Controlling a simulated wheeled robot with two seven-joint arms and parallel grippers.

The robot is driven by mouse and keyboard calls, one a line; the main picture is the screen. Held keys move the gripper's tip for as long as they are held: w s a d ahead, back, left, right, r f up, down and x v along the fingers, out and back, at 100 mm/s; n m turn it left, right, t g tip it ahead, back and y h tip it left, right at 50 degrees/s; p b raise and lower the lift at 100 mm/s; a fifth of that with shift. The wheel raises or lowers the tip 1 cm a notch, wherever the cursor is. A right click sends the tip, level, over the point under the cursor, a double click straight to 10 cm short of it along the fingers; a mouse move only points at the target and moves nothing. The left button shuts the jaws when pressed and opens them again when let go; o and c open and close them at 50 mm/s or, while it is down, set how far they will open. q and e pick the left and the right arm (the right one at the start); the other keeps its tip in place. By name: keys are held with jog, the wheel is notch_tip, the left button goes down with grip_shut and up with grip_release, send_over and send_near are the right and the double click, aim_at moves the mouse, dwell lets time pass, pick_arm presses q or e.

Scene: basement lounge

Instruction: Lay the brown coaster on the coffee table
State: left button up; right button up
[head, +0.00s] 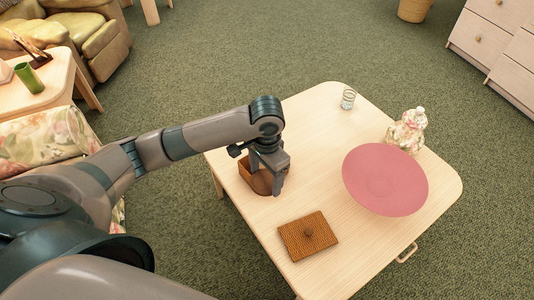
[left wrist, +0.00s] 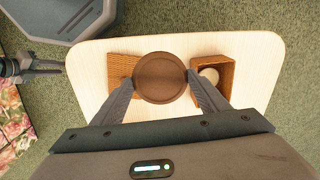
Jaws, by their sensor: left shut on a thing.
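The brown coaster (left wrist: 160,78) is a round disc held between the fingertips of my left gripper (left wrist: 160,82). In the head view my left gripper (head: 266,185) is over the left part of the coffee table (head: 345,260), beside a small wooden box. The coaster (head: 262,183) is partly hidden there by the fingers. In the wrist view it appears between the woven lid and the box; its gap to the tabletop is hard to judge. Part of what looks like my right gripper (left wrist: 45,69) shows at the left edge of the wrist view, its jaws unclear.
The open box (head: 246,172) holds something pale (left wrist: 210,75). A woven square lid (head: 308,236) with a knob lies nearer. A pink plate (head: 385,180), floral jar (head: 407,131) and glass (head: 348,98) stand to the right and back. The table's middle is bare.

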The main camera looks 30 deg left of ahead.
pick_arm(q)
jog(key=s+d+r+n+p, duration=0.2)
jog(key=s+r+n+p, duration=0.1)
jog(key=s+r+n, duration=0.2)
jog(key=shift+s+r+p, duration=0.2)
jog(key=shift+s+p, duration=0.15)
jog(key=shift+s, duration=0.85)
pick_arm(e)
jog(key=shift+s+a+f, duration=0.2)
jog(key=shift+s+f, duration=0.85)
jog(key=shift+s, duration=0.2)
